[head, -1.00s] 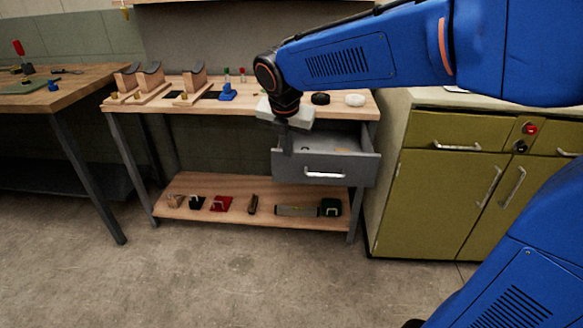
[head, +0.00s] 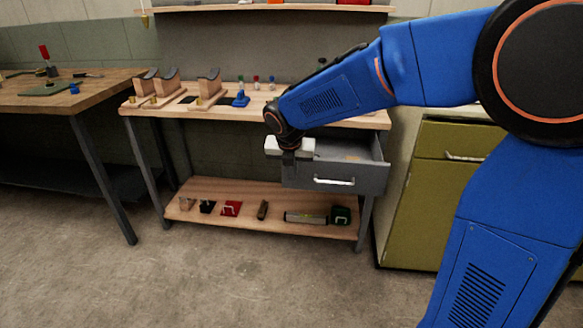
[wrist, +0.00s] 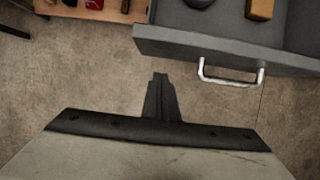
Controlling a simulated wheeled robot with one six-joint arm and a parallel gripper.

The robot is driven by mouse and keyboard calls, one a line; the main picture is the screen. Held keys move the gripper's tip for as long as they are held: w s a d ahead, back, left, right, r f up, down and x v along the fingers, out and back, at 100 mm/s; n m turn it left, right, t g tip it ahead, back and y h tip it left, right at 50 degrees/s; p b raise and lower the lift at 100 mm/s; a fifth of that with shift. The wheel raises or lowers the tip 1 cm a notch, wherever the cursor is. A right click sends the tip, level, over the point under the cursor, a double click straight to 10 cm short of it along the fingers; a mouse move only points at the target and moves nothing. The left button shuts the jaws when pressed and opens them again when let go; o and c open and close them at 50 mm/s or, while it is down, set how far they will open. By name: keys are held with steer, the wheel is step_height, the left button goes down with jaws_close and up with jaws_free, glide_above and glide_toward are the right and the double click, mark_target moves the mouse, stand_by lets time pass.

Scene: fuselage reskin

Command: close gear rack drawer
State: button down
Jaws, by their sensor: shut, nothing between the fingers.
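The grey gear rack drawer (head: 312,177) stands pulled out under the right part of the workbench top, with a pale bar handle (head: 334,181) on its front. In the wrist view the drawer's front edge (wrist: 215,49) and handle (wrist: 230,80) show at the upper right. Inside it are a tan block (wrist: 260,9) and part of a dark round item (wrist: 200,2). My gripper (head: 289,160) is at the drawer's left front corner in the head view. In the wrist view its shut, empty fingers (wrist: 160,77) are below and left of the handle, apart from the front in the picture.
The wooden bench top (head: 270,103) carries curved-topped stands (head: 209,88) and small tools. The lower shelf (head: 230,188) holds several small items. A green cabinet (head: 410,200) stands close to the drawer's right. Another table (head: 60,102) is at the left. The floor in front is clear.

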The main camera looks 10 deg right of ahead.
steer(key=shift+w+d, duration=0.25)
steer(key=shift+w, duration=0.55)
steer(key=shift+w+d, duration=0.25)
steer(key=shift+w, duration=0.5)
steer(key=shift+r, duration=0.1)
